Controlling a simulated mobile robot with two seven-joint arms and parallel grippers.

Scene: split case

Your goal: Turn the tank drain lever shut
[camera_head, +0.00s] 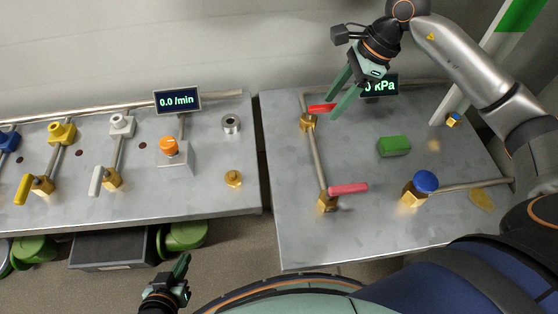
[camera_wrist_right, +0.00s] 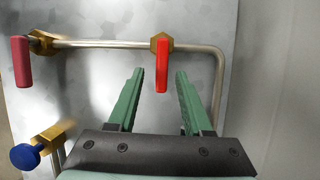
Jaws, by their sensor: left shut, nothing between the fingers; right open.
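A bright red lever handle (camera_head: 322,109) sits on a brass valve (camera_head: 308,123) at the back left of the right-hand table. A pinkish-red lever handle (camera_head: 348,188) sits on a second brass valve (camera_head: 327,203) nearer the front, on the same pipe. No label shows which is the tank drain. My right gripper (camera_head: 334,105) is open at the bright red handle. In the right wrist view, that handle (camera_wrist_right: 162,68) shows between the open fingers (camera_wrist_right: 158,74), apart from both; depth is unclear. My left gripper (camera_head: 184,260) is shut and empty, low in front of the left table.
A green block (camera_head: 394,146), a blue-knobbed valve (camera_head: 425,182) and a kPa display (camera_head: 379,86), partly covered by my right gripper, are on the right table. The left table holds several valves, an orange knob (camera_head: 168,145) and a 0.0 /min display (camera_head: 177,101). A gap separates the tables.

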